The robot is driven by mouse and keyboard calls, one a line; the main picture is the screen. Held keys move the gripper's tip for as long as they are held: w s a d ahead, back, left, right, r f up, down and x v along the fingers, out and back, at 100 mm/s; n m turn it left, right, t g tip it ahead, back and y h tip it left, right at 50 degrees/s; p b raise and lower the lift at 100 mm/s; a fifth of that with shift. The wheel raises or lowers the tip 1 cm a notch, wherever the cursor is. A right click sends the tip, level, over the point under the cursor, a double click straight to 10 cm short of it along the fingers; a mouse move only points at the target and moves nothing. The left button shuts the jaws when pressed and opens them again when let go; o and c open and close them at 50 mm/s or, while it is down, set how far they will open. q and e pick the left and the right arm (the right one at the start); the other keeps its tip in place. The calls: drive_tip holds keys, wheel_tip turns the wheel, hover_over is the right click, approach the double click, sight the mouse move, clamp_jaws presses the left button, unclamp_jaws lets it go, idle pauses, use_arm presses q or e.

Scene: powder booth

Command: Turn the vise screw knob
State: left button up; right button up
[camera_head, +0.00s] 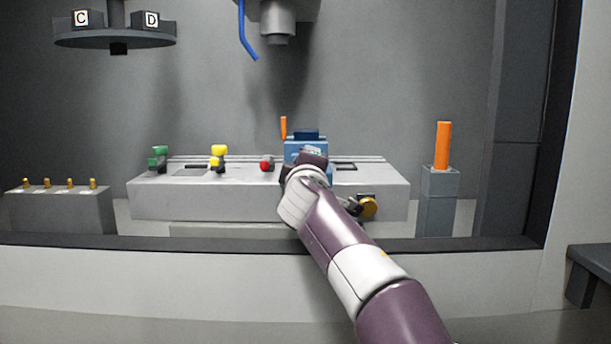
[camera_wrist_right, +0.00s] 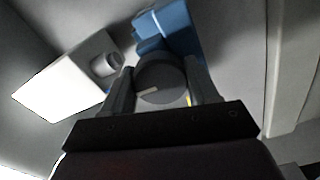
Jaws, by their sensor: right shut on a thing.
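The blue vise (camera_head: 305,146) stands on the grey bench behind my right gripper (camera_head: 312,160). In the right wrist view the vise (camera_wrist_right: 177,28) is at the top, with a dark round screw knob (camera_wrist_right: 160,72) in front of it. The knob has a pale line on its face, tilted slightly. My right gripper (camera_wrist_right: 161,85) is shut on the knob, one finger on each side. In the head view my gripper hides the knob. My left gripper is in neither view.
The grey bench (camera_head: 165,200) carries green (camera_head: 158,156), yellow (camera_head: 219,155) and red (camera_head: 266,164) fittings. A brass knob (camera_head: 368,207) is on its front. An orange cylinder (camera_head: 442,145) stands on a post at right. A nozzle (camera_head: 278,30) hangs above.

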drive_tip(key=shift+d+f+m+b, duration=0.1)
drive_tip(key=shift+m+b, duration=0.2)
drive_tip(key=shift+m, duration=0.6)
drive_tip(key=shift+f, duration=0.1)
drive_tip(key=o, duration=1)
drive_tip(key=shift+o, duration=0.2)
drive_tip(key=shift+d, duration=0.15)
drive_tip(key=shift+s, duration=0.1)
